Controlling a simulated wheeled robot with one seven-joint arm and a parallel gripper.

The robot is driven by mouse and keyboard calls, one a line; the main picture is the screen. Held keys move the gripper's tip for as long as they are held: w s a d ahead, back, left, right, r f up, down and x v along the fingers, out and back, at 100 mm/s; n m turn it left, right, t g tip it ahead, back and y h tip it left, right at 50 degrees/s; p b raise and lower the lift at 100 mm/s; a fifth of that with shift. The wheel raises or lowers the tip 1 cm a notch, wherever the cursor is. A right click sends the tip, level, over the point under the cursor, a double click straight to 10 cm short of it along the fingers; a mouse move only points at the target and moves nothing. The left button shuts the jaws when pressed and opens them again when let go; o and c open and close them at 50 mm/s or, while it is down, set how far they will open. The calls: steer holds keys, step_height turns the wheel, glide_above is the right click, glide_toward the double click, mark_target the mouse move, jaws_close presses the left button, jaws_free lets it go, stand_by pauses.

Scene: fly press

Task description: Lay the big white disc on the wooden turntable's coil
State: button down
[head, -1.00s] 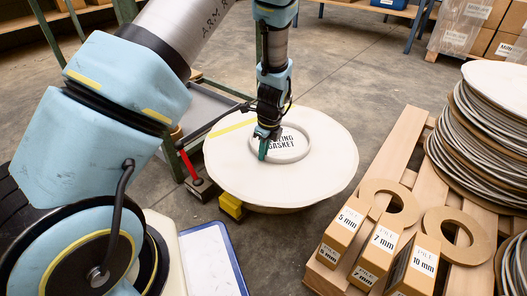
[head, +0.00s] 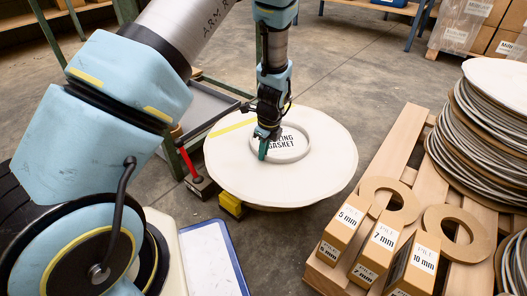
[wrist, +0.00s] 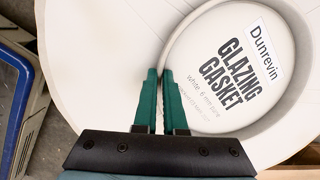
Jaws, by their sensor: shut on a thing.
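The big white disc (head: 318,172) lies roughly flat over the wooden turntable (head: 275,209), of which only a brown sliver shows under the disc's near edge. A raised white ring stands around the black "GLAZING GASKET" label in the disc's middle. The disc also fills much of the wrist view (wrist: 105,50). My gripper (head: 263,156) points down at the left side of this ring. In the wrist view its green fingers (wrist: 163,75) straddle the ring's wall and are shut on it. The coil is hidden under the disc, and I cannot tell whether they touch.
A wooden pallet (head: 393,160) on the right carries a tall stack of discs (head: 480,135), brown rings (head: 452,232) and thickness-marked boxes (head: 345,230). A yellow block (head: 232,206) and a red-handled tool (head: 186,160) stand left of the disc. A blue-edged board (head: 212,260) is in front.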

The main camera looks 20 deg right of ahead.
steer(key=shift+c, duration=2.2)
jaws_free()
steer(key=shift+r, duration=0.1)
step_height(320, 180, up, 7)
steer(key=p, duration=0.7)
